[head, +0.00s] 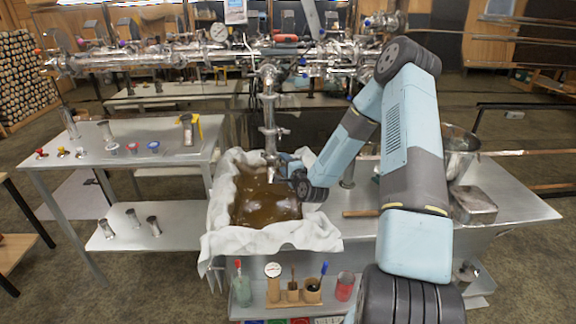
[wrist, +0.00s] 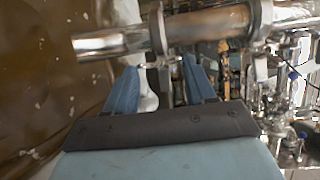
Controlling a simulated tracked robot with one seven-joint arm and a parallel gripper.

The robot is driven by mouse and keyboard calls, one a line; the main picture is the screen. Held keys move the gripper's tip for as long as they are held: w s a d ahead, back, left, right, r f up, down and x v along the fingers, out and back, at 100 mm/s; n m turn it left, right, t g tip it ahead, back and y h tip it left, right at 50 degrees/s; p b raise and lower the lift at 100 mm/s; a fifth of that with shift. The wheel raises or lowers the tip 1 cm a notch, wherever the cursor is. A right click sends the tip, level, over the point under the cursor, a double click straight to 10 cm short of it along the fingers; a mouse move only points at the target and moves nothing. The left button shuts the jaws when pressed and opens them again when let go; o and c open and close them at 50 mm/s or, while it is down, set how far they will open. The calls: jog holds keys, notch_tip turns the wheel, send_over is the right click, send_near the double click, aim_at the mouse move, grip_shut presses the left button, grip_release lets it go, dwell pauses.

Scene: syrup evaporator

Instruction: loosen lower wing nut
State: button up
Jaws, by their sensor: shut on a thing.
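The shiny vertical pipe (head: 268,108) hangs over the cloth-lined pan of brown syrup (head: 262,208) in the head view. In the wrist view the pipe (wrist: 112,42) runs across the top, with a clamp ring (wrist: 157,32) around it. My gripper (head: 284,166) is at the pipe's lower end, on its right side. In the wrist view its two blue fingers (wrist: 160,66) stand on either side of the clamp's fastening. It is shut on the lower wing nut, which the fingers and the dark palm mostly hide.
A steel side table (head: 95,155) with several small fittings stands at left. Right of the pan are a hammer-like tool (head: 361,213) and a metal box (head: 474,206). More pipework (head: 180,55) runs across the back.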

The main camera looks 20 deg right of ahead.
jog(key=n+g+h, duration=0.1)
jog(key=n, duration=0.1)
jog(key=n+g+h, duration=0.1)
jog(key=n+g, duration=0.1)
jog(key=a+n+g+h, duration=0.1)
jog(key=n+g+h, duration=0.1)
jog(key=shift+a+r, duration=0.1)
jog(key=shift+r, duration=0.3)
dwell(0.3)
jog(key=shift+n+h, duration=0.3)
dwell(0.3)
jog(key=o, duration=0.7)
jog(key=shift+w, duration=0.1)
jog(key=o, duration=0.3)
jog(key=shift+r, duration=0.1)
jog(key=shift+o, duration=0.2)
jog(key=shift+r, duration=0.1)
